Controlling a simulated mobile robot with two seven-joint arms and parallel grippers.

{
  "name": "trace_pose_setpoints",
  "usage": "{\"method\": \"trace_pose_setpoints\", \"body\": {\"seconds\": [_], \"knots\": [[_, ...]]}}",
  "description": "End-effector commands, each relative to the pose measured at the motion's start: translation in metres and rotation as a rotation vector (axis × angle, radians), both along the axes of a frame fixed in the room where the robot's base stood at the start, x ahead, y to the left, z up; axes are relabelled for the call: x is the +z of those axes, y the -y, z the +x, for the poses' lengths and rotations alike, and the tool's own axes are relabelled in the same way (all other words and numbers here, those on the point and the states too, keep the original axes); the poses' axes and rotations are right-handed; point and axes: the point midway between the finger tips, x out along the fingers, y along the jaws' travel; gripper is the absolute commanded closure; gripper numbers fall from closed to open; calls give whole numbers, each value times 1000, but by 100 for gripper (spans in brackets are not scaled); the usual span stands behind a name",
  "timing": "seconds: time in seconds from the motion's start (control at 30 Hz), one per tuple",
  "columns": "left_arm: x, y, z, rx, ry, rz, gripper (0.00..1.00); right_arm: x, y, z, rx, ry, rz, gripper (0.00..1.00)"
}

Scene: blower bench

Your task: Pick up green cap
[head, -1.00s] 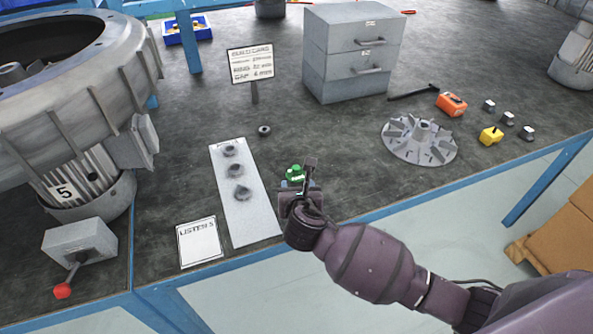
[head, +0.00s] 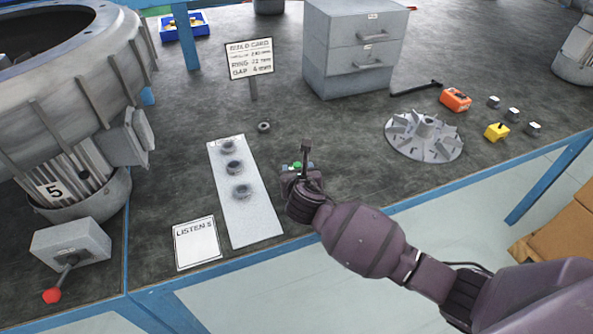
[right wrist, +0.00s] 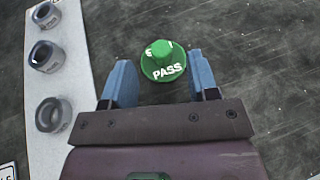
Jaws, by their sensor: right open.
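The green cap (right wrist: 163,62) shows in the right wrist view, with white lettering that reads "PASS". It is on the dark bench top, between and slightly beyond the two blue fingers of my right gripper (right wrist: 162,80). The fingers are open, one on each side, with a gap to the cap. In the head view only a small part of the green cap (head: 297,165) shows behind my right gripper (head: 303,168); the rest is hidden. My left gripper is not in view.
A pale strip (head: 253,215) with several grey rings lies left of my right gripper. A loose ring (head: 264,126) and a sign (head: 250,59) stand behind. A finned wheel (head: 424,138), an orange block (head: 455,99) and a yellow block (head: 496,132) are to the right. A grey drawer cabinet (head: 345,75) stands at the back.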

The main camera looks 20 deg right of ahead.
Motion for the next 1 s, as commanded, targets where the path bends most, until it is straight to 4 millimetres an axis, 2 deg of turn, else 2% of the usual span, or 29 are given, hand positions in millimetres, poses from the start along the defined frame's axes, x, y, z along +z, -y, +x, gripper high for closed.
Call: {"method": "trace_pose_setpoints", "body": {"seconds": [0.03,0.2,0.43,0.77,1.0], "knots": [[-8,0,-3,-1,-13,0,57,-10,4,6,-3,-8,0,46],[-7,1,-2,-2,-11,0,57,-14,7,22,0,-5,-1,46],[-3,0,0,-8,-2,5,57,-11,7,23,0,-1,-1,48],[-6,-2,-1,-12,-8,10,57,-11,7,23,0,-2,0,98],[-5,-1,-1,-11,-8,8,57,-10,7,23,0,-1,-1,99]]}}
